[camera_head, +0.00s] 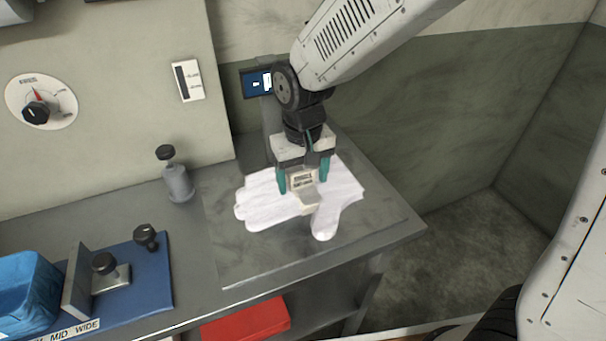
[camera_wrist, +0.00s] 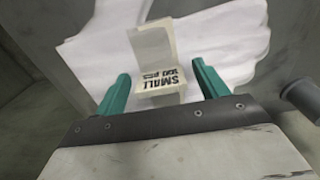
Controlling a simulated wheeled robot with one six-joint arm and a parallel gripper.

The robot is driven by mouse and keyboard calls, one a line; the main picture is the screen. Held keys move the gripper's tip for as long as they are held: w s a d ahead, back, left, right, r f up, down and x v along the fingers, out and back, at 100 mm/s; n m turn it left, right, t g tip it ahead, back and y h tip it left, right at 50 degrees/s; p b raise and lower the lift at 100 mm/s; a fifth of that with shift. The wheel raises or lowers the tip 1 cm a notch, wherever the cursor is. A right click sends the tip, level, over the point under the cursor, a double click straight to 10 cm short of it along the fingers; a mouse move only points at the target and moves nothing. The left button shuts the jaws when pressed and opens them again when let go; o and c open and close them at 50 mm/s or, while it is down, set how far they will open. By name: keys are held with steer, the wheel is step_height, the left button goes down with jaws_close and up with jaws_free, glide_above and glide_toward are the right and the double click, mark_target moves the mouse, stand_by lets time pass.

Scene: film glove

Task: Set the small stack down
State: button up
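The small stack is a pile of flat white gloves (camera_head: 262,203) lying on a grey mat on the metal bench, fingers pointing left in the head view. It also fills much of the wrist view (camera_wrist: 95,50). A cream clip (camera_head: 307,200) labelled "SMALL 100 pcs" sits on the stack and shows in the wrist view (camera_wrist: 155,45). My gripper (camera_head: 303,178) points down over the stack, its teal fingers on either side of the clip. The wrist view shows my gripper (camera_wrist: 162,80) open, with gaps beside the clip. Whether the fingertips touch the gloves is unclear.
A grey post with a black knob (camera_head: 178,180) stands left of the stack. Farther left are a blue fixture plate (camera_head: 145,275) with knobs and a blue bin (camera_head: 28,292). A red box (camera_head: 245,318) is below the bench. The mat's front (camera_head: 262,268) is clear.

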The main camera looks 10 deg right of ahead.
mark_target(303, 173)
step_height(303, 173, up, 12)
steer(key=shift+r, duration=0.2)
stand_by(0.4)
steer(key=s+d+r+m, duration=0.1)
steer(key=s+d+r, duration=0.1)
steer(key=s+d, duration=0.3)
steer(key=s+d+r, duration=0.1)
steer(key=s+d, duration=0.1)
steer(key=d, duration=0.5)
steer(key=s+d+f+m+t, duration=0.1)
steer(key=s+d+m, duration=0.1)
steer(key=s+d, duration=0.6)
steer(key=s, duration=0.4)
steer(key=shift+s+d+f, duration=0.3)
steer(key=shift+d+f, duration=0.1)
